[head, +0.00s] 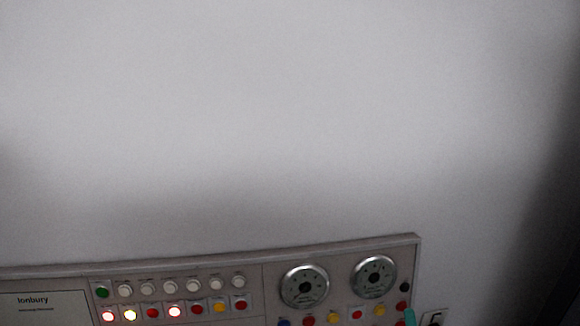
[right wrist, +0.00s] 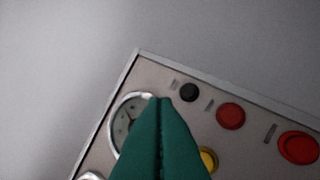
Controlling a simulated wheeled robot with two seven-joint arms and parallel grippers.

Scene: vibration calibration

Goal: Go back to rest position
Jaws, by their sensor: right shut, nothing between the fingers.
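The control panel (head: 270,262) runs along the bottom of the head view, with buttons, lamps and two round dials. My right gripper (head: 410,317) shows only as a teal tip at the panel's lower right corner, below a red button (head: 402,306). In the right wrist view its two teal fingers (right wrist: 160,101) are shut together and empty. They overlap a dial (right wrist: 124,118) and a yellow button (right wrist: 208,158) in the picture. Whether the tips touch the panel I cannot tell. My left gripper is not in view.
A black button (right wrist: 189,92) and red buttons (right wrist: 230,116) lie right of the fingers. The pale wall (head: 250,120) above is bare.

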